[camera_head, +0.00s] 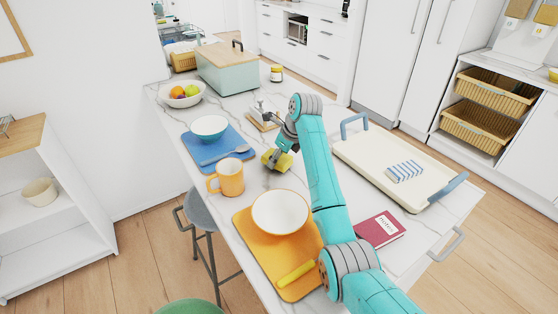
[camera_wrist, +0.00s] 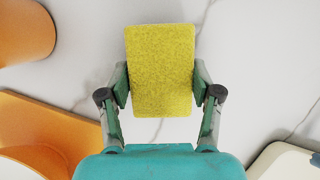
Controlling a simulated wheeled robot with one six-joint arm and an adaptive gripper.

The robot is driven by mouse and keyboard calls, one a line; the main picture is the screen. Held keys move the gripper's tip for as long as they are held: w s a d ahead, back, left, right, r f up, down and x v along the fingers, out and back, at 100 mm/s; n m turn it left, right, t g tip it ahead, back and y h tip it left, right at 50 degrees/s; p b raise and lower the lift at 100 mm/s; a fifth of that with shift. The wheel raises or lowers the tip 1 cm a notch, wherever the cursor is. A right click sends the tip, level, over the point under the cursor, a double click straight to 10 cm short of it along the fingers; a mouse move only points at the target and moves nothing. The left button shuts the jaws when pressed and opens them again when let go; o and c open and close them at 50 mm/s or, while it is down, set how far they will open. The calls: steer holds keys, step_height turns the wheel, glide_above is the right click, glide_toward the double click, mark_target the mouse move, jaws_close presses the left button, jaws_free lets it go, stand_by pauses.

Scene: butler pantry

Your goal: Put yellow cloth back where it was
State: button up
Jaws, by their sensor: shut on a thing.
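The yellow cloth (camera_wrist: 160,70) is a flat, rectangular, spongy-looking piece in the wrist view. My gripper (camera_wrist: 160,88) is shut on it, with one finger at each long side. In the head view the cloth (camera_head: 284,162) is partly covered by my gripper (camera_head: 277,158), over the middle of the marble counter (camera_head: 262,180). I cannot tell whether the cloth touches the counter. A blue-and-white striped cloth (camera_head: 404,171) lies on the cream tray (camera_head: 372,165) to the right.
An orange mug (camera_head: 230,178) and a blue mat (camera_head: 205,158) with a bowl (camera_head: 209,127) are left of my gripper. An orange mat (camera_head: 250,250) with a white bowl (camera_head: 280,212) is nearer. A red book (camera_head: 380,229) lies right of my arm. Bare counter surrounds the gripper.

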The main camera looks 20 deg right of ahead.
steer(key=shift+a+f, duration=0.1)
steer(key=shift+f, duration=0.55)
steer(key=shift+f, duration=0.1)
steer(key=o, duration=1.1)
steer(key=shift+a, duration=0.1)
steer(key=v, duration=1.2)
